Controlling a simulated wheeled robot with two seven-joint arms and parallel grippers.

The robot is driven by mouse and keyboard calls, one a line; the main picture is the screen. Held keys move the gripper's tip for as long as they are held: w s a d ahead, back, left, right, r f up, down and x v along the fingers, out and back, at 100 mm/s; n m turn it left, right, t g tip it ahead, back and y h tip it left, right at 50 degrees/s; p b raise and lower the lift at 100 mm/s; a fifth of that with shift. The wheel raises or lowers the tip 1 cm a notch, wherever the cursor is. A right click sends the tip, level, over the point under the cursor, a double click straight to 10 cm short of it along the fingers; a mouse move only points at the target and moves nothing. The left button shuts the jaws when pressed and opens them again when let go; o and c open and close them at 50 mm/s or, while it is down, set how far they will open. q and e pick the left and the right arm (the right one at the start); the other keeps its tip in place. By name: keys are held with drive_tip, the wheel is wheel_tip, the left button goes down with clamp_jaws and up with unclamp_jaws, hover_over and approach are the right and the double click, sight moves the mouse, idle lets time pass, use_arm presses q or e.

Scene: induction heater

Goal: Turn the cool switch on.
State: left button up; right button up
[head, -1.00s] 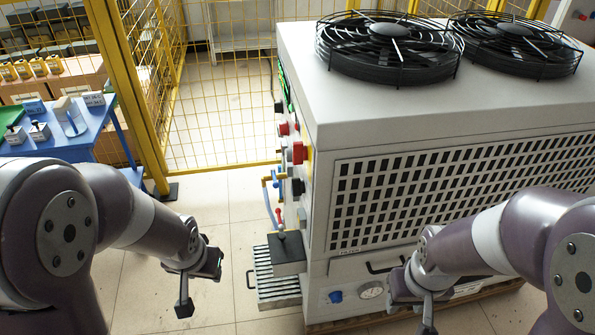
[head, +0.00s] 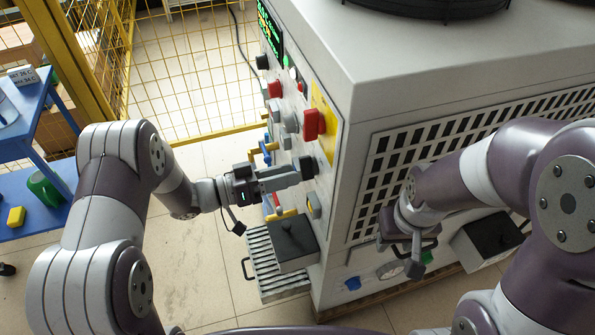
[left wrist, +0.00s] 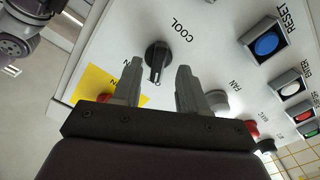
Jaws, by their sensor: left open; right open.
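The cool switch is a black rotary knob (left wrist: 157,58) beside the word COOL in the left wrist view, its narrow grip pointing down the picture. In the head view a dark knob (head: 309,167) shows on the front panel (head: 318,150) of the heater. My left gripper (head: 291,176) points at it from the left, close to the panel. In the left wrist view the left gripper (left wrist: 158,72) is open, with the knob between and just beyond its fingertips; contact cannot be told. My right gripper (head: 413,262) is open beside the machine's grille side, away from the panel.
A red switch (head: 313,124) on a yellow plate sits above the knob. A grey fan knob (left wrist: 217,101) and a blue reset button (left wrist: 267,43) are nearby. A black-topped box (head: 294,240) juts out below. A blue table (head: 18,110) and yellow fence stand left.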

sight(301, 171)
use_arm(q)
drive_tip(key=shift+x, duration=1.6)
clamp_jaws()
drive_tip(key=m+b, duration=0.1)
drive_tip(key=m, duration=0.4)
drive_tip(key=shift+f+m, duration=0.1)
drive_tip(key=shift+m, duration=0.3)
drive_tip(key=shift+w+m+b, duration=0.15)
drive_tip(key=shift+m+b, duration=1.3)
drive_tip(key=shift+m, duration=1.75)
